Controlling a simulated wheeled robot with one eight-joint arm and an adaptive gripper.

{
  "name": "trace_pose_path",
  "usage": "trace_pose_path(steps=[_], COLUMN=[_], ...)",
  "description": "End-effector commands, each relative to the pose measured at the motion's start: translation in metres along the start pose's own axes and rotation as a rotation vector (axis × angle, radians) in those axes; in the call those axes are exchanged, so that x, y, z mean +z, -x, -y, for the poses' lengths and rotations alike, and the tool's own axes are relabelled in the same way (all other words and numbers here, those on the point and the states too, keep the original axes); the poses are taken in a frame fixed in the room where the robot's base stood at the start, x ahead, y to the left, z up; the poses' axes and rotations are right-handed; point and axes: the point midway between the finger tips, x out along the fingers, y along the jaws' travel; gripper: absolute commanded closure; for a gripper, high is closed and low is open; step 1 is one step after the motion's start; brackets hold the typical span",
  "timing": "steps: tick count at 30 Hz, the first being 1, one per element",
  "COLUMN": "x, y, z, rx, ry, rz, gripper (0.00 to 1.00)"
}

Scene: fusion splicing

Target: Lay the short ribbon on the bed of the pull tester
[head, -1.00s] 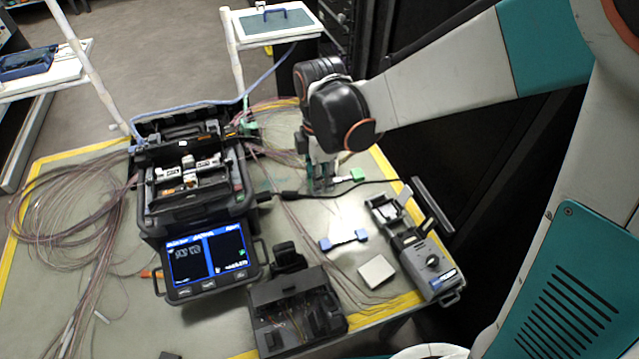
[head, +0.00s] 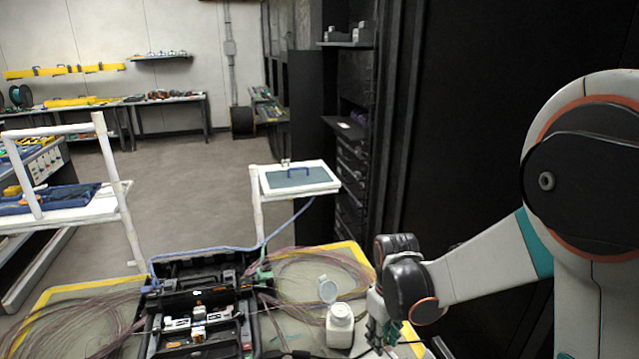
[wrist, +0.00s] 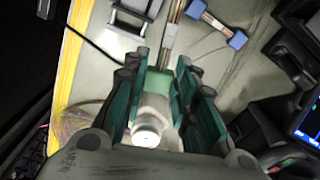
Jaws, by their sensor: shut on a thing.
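My gripper (head: 378,345) is low over the right side of the bench in the head view. In the wrist view its teal fingers (wrist: 172,105) are shut on the green end (wrist: 186,88) of a ribbon. The multicoloured strip (wrist: 172,32) of this ribbon runs up the picture, away from the fingers. Another ribbon (wrist: 213,22) with blue ends lies on the bench to its right. A grey part (wrist: 128,18), which looks like the pull tester, shows at the top left, cut off by the frame. Its bed is not clearly seen, and the head view leaves it out.
The splicer (head: 200,325) is further left. Coiled fibres (head: 315,268) lie behind. A dark rack (head: 470,100) rises on the right.

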Motion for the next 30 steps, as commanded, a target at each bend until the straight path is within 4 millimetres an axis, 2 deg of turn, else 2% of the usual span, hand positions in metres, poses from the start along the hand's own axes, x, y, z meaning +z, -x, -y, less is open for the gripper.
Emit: trace_pose_path(steps=[3,10,15,30], x=[0.009,0.02,0.023,0.023], y=[-0.013,-0.027,-0.029,-0.029], z=[-0.023,-0.046,-0.051,-0.05], rx=[0.0,0.0,0.0,0.0], ry=[-0.227,-0.502,-0.56,-0.559], rz=[0.0,0.0,0.0,0.0], gripper=[0.93,0.93,0.93,0.93])
